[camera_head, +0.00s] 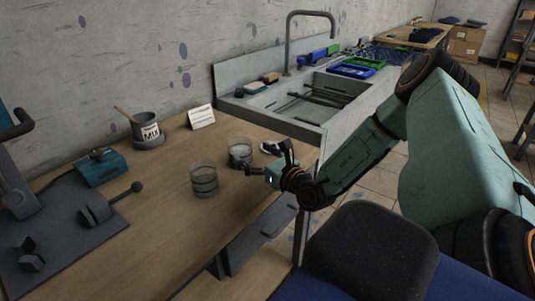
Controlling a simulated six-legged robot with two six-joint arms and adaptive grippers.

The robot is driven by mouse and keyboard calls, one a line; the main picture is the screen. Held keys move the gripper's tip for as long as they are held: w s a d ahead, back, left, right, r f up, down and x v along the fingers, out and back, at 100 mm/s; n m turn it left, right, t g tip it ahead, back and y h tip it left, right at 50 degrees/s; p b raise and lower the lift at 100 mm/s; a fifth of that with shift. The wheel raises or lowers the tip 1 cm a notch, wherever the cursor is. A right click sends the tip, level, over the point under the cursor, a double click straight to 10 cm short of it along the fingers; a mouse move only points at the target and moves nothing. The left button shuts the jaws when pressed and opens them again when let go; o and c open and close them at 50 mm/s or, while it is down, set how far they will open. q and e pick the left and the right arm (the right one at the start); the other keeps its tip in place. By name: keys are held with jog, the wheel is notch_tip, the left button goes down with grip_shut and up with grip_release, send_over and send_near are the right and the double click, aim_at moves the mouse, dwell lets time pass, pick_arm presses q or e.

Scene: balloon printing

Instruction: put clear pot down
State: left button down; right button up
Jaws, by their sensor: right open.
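A clear pot (204,180) stands upright on the wooden table near its front part. A second see-through pot (240,153), with something grey in it, stands just behind and to the right. My right gripper (266,160) is open, close to the right of the second pot, with no object seen between its fingers. Whether a finger touches that pot I cannot tell. My left gripper is not in view.
A grey mixing pot (148,132) with a wooden stick and a white card (201,117) stand at the back of the table (160,220). A dark press (60,235) with a teal box (100,167) fills the left. A sink (325,95) is behind right. Table front-centre is clear.

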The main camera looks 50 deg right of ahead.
jog(key=s, duration=0.1)
jog(key=s+p, duration=0.1)
jog(key=s, duration=0.1)
jog(key=s+p, duration=0.1)
jog(key=shift+s+a+r, duration=0.2)
jog(key=shift+s+a, duration=0.1)
jog(key=shift+s, duration=0.05)
jog(key=shift+s+f+p, duration=0.15)
jog(key=shift+s+p, duration=0.35)
jog(key=shift+s, duration=0.1)
